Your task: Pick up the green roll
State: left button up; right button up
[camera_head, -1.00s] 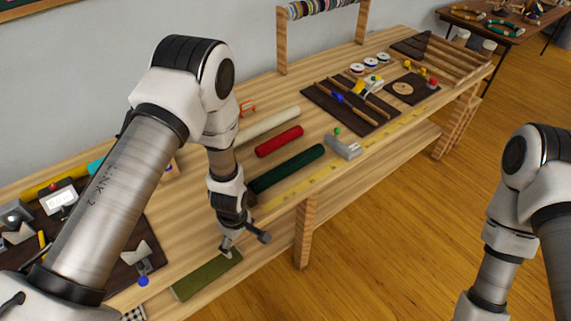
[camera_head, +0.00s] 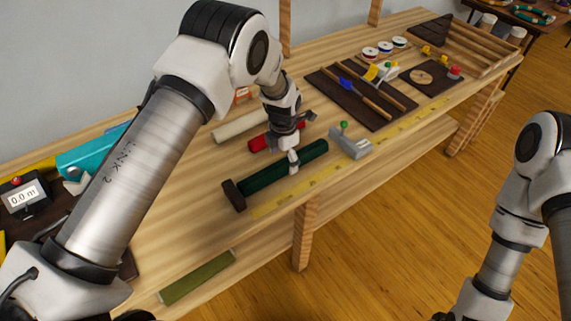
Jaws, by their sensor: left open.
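The dark green roll (camera_head: 262,180) lies on the wooden bench, running from lower left to upper right. My left gripper (camera_head: 294,153) is open and points down at the right part of the roll. One finger overlaps the roll in this view; whether it touches cannot be told. The gripper hides a small part of the roll and part of the red roll (camera_head: 262,143) behind it. My right arm shows at the right edge, but its gripper is out of frame.
A cream roll (camera_head: 238,127) lies behind the red one. A brown block (camera_head: 234,195) sits by the green roll's left end. A grey tool with a green knob (camera_head: 350,145) stands close to its right end. A flat olive piece (camera_head: 197,277) lies at the front edge.

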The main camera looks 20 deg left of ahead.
aim_at(284, 163)
pick_arm(q)
jog(key=shift+s+f+p, duration=0.2)
jog(key=shift+f+p, duration=0.3)
jog(key=shift+f, duration=0.35)
jog(key=f, duration=0.1)
jog(key=w+f, duration=0.1)
jog(key=f, duration=0.1)
jog(key=shift+w+f, duration=0.25)
jog(key=shift+w, duration=0.05)
jog(key=shift+s+r, duration=0.3)
jog(key=shift+s, duration=0.05)
jog(key=c, duration=1.4)
pick_arm(e)
jog(key=shift+w+r, duration=0.4)
jog(key=shift+r, duration=0.3)
